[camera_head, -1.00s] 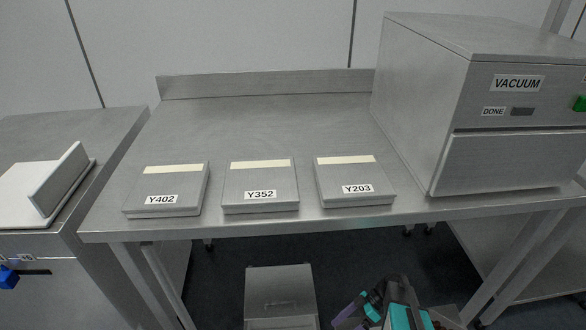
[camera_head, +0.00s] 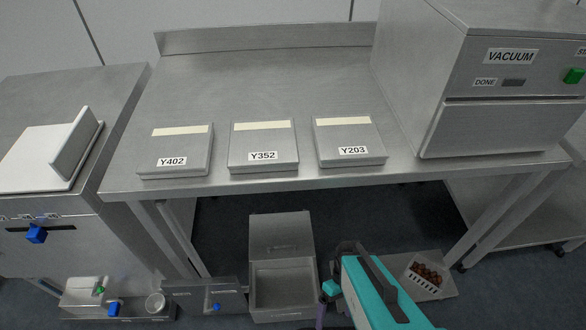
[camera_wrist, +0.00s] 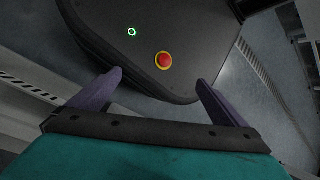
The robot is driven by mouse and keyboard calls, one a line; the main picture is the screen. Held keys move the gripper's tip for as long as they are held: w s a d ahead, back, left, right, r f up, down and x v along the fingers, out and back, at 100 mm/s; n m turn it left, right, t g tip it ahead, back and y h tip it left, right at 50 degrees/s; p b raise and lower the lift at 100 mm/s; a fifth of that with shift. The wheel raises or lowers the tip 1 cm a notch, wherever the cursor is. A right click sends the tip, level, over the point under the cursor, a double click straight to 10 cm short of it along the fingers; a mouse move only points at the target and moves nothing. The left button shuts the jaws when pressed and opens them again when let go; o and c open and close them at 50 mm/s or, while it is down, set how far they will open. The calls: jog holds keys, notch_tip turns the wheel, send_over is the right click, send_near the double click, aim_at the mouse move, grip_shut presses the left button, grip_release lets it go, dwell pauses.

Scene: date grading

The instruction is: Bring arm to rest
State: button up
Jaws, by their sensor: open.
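My gripper shows in the wrist view (camera_wrist: 160,90) with its two purple fingers spread wide and nothing between them. Beyond the fingers is the dark top of my own base with a red button and a green-lit ring. In the head view my teal arm (camera_head: 372,290) is low at the bottom, in front of the steel table (camera_head: 260,85). Its purple finger end is partly cut off by the bottom edge of the picture. The arm is apart from the boxes on the table.
Boxes labelled Y402 (camera_head: 175,150), Y352 (camera_head: 262,147) and Y203 (camera_head: 348,142) stand on the table. A vacuum machine (camera_head: 500,125) is at right. Below are an open grey bin (camera_head: 282,222) and a white basket of dates (camera_head: 422,284). A scale-like white unit (camera_head: 40,155) stands left.

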jog(key=shift+w+d+f+m+t+h, duration=0.15)
jog(key=shift+d+m, duration=0.3)
jog(key=shift+m, duration=0.65)
jog(key=shift+w+d+r+m+t+h, duration=0.1)
jog(key=shift+w+d+m+t+h, duration=0.3)
jog(key=shift+m, duration=0.7)
jog(key=shift+w+d+f+m+t+h, duration=0.1)
jog(key=shift+d+m, duration=0.45)
jog(key=shift+m, duration=0.55)
jog(key=shift+c, duration=0.2)
